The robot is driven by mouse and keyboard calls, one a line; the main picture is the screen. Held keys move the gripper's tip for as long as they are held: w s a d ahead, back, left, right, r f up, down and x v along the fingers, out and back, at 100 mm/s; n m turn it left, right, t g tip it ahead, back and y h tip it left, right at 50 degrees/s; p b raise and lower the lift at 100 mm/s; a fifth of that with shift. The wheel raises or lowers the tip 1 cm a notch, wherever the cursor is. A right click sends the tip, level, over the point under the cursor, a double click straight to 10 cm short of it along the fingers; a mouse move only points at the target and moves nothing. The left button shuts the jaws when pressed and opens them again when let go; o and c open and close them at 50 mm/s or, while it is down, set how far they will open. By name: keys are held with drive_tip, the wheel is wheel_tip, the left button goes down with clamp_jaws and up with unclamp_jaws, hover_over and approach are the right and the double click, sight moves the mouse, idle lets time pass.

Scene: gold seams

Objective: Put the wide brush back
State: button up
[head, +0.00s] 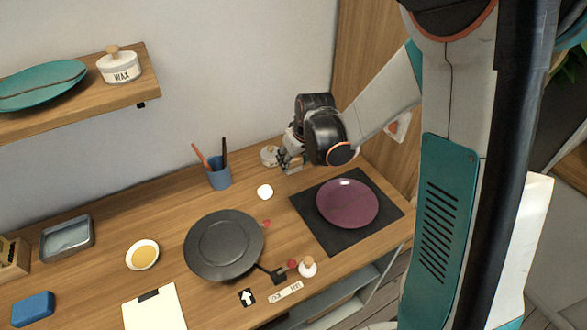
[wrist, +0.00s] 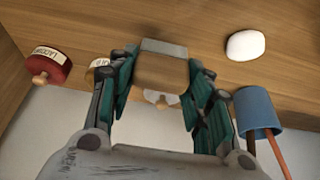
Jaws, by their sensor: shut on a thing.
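My gripper (head: 291,162) is at the back of the bench, right of the blue cup (head: 219,174). In the wrist view my gripper (wrist: 163,82) has its teal fingers on both sides of a wide wooden piece with a grey band at its end, which looks like the wide brush (wrist: 162,72). The gripper is shut on it. Its bristles cannot be made out. The blue cup also shows in the wrist view (wrist: 256,108), apart from the brush, with thin handles standing in it.
A red labelled jar (wrist: 45,68) and a pale jar (head: 269,155) stand close to the gripper. A small white rounded thing (head: 265,192) lies nearby. A purple plate (head: 347,203) rests on a dark mat (head: 330,238). A dark round turntable (head: 223,245) is at mid-bench.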

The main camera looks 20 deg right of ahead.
sight(293, 167)
drive_tip(key=shift+f+b, duration=0.5)
drive_tip(key=shift+f, duration=1.3)
drive_tip(key=shift+f, duration=0.15)
drive_tip(key=o, duration=0.9)
drive_tip(key=shift+o, duration=0.2)
